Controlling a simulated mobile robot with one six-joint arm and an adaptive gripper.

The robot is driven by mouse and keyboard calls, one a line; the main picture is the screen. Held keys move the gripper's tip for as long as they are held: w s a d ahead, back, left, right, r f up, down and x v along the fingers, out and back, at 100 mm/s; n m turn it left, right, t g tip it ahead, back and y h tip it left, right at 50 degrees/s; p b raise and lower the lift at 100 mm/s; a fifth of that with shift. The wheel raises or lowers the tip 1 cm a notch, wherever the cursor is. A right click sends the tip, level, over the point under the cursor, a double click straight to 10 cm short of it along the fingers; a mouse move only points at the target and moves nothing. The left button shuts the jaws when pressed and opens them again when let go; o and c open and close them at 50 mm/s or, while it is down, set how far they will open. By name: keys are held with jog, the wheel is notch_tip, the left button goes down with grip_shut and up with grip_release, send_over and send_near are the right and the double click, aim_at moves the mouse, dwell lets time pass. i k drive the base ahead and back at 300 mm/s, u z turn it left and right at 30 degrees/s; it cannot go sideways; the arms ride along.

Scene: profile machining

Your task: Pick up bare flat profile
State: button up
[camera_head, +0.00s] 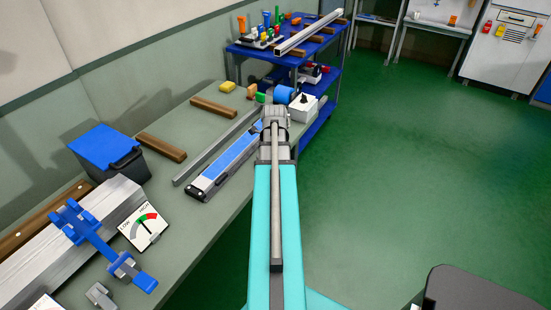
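A long bare grey flat bar (216,145), which looks like the flat profile, lies slantwise on the grey-green workbench (186,205). Beside it, on its right, lies a long grey device with a blue top (222,166). My teal arm reaches up the middle of the view. Its grey wrist end (273,112) is by the far end of the bar and the device. My gripper's fingers cannot be made out there, so I cannot tell whether it is open, shut or touching anything. The far end of the bar is partly hidden near the wrist.
Wooden strips (161,147), a blue-lidded bin (105,147) and a large aluminium profile with a blue clamp (90,232) occupy the bench's left side. A blue cart (262,52) carrying a light metal profile (309,33) stands behind.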

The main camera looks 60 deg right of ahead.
aim_at(205, 181)
jog(key=k, duration=1)
